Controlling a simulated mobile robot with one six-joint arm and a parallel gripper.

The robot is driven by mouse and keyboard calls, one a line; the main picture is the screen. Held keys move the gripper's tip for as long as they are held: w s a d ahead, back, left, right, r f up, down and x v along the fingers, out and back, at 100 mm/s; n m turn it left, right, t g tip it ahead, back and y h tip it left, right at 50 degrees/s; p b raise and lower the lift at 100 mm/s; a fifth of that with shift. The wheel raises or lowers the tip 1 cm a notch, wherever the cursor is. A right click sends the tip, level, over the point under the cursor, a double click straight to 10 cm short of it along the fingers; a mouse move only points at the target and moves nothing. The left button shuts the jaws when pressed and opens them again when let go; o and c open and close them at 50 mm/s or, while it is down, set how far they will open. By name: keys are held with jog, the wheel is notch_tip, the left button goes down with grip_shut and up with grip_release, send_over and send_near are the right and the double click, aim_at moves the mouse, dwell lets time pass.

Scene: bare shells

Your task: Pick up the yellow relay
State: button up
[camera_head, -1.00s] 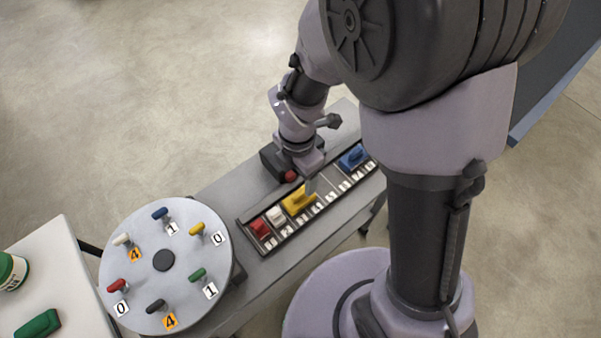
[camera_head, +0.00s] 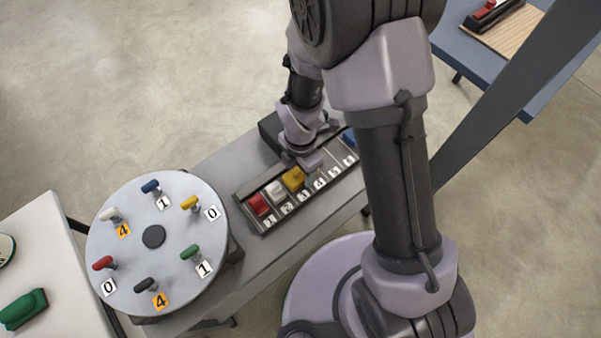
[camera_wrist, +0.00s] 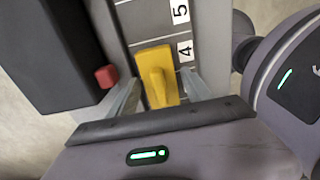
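The yellow relay (camera_head: 293,179) sits in the numbered rack (camera_head: 246,207), to the right of the white relay (camera_head: 276,189) and the red relay (camera_head: 259,204). My gripper (camera_wrist: 159,92) is open, with one pale finger on each side of the handle and visible gaps. In the head view my gripper (camera_head: 309,176) is just right of the yellow relay, low over the rack. The fingertips are small there and partly hidden.
A dark box (camera_wrist: 52,50) with a red button (camera_wrist: 107,76) stands close beside the rack. A round panel with several coloured levers (camera_head: 198,281) is left of it. A blue relay (camera_head: 349,139) shows partly behind my arm. A blue table (camera_head: 472,55) is at upper right.

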grip_shut()
